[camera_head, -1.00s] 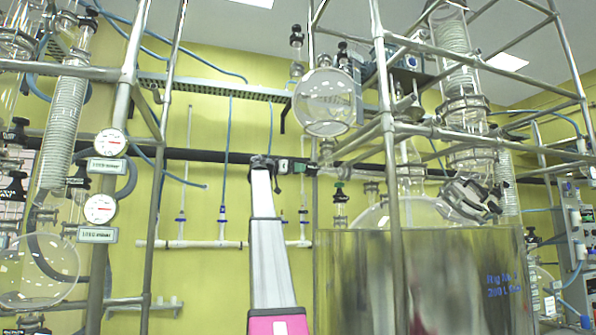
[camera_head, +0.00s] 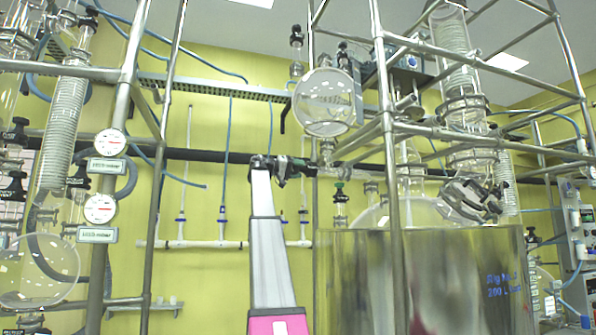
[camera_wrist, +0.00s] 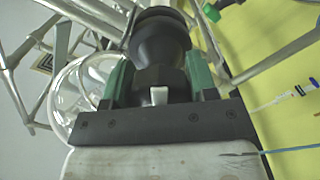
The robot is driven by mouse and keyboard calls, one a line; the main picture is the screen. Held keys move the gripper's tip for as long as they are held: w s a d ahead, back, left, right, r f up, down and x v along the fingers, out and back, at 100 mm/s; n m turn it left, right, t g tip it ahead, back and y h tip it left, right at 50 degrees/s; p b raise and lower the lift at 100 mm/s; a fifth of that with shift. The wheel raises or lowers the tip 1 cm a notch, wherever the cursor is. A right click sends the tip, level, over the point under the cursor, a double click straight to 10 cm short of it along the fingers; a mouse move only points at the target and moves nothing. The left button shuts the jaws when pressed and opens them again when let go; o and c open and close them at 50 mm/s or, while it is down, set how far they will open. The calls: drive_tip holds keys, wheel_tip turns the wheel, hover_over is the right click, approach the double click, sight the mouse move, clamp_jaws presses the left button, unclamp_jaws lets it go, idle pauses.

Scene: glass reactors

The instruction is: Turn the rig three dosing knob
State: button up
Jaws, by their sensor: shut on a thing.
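The dosing knob (camera_wrist: 160,45) is a black, ribbed, stepped knob in the middle of the wrist view. My gripper (camera_wrist: 155,80) is shut on it, with one green finger on each side of its lower part. In the head view my gripper (camera_head: 292,167) is at the end of my raised arm, just left of the fittings below a round glass flask (camera_head: 325,102). The knob is too small and too covered there to make out clearly. What lies behind the knob is hidden in the wrist view.
Metal scaffold poles (camera_head: 386,120) stand close on the right around glass columns. A large shiny vessel (camera_head: 450,280) is below right. More poles and two round gauges (camera_head: 100,208) are at left. The yellow wall behind carries pipes and hoses.

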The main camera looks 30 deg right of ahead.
drive_tip(key=n, duration=1.4)
drive_tip(key=shift+n, duration=0.3)
drive_tip(key=n, duration=0.3)
drive_tip(key=shift+n, duration=0.3)
drive_tip(key=n, duration=0.3)
drive_tip(key=shift+n, duration=0.3)
drive_tip(key=n, duration=0.3)
drive_tip(key=shift+n, duration=2)
drive_tip(key=shift+f, duration=0.1)
